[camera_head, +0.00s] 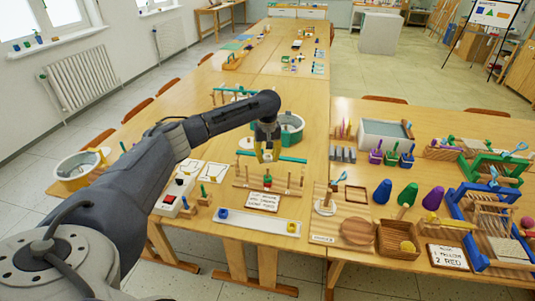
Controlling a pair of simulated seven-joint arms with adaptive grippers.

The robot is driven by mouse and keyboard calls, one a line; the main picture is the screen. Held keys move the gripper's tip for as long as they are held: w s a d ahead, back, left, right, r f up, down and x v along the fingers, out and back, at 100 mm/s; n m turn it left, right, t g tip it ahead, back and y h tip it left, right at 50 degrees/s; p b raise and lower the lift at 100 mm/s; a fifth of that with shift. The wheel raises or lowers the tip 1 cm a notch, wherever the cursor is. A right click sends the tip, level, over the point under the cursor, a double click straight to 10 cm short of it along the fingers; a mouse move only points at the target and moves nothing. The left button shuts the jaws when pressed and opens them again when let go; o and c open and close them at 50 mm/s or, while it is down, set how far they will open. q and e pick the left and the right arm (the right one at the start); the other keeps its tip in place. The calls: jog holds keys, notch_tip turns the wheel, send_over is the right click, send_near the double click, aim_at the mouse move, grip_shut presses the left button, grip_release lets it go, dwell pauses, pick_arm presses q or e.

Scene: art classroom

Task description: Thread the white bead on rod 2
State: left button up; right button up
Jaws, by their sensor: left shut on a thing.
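A wooden stand (243,187) with several upright rods stands on the near part of the left table. A rod near its middle carries a stack of coloured beads (267,181), with green and red showing. My left gripper (267,157) points down above and slightly behind this stand. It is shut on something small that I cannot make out. I cannot pick out the white bead for sure. I cannot read rod numbers at this size. My right gripper is not in view.
A lettered card (263,201) lies in front of the stand, with a long white tray (258,222) nearer the edge. A teal-rimmed tub (292,128) stands behind my gripper. A switch box (174,196) is on the left, and a peg board (342,215) on the right.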

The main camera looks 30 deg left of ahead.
pick_arm(q)
jog(key=shift+f, duration=1.05)
jog(key=shift+f, duration=1.65)
dwell(2.4)
dwell(0.3)
jog(key=o, duration=0.8)
jog(key=shift+o, duration=0.2)
notch_tip(320, 180, up, 12)
dwell(0.7)
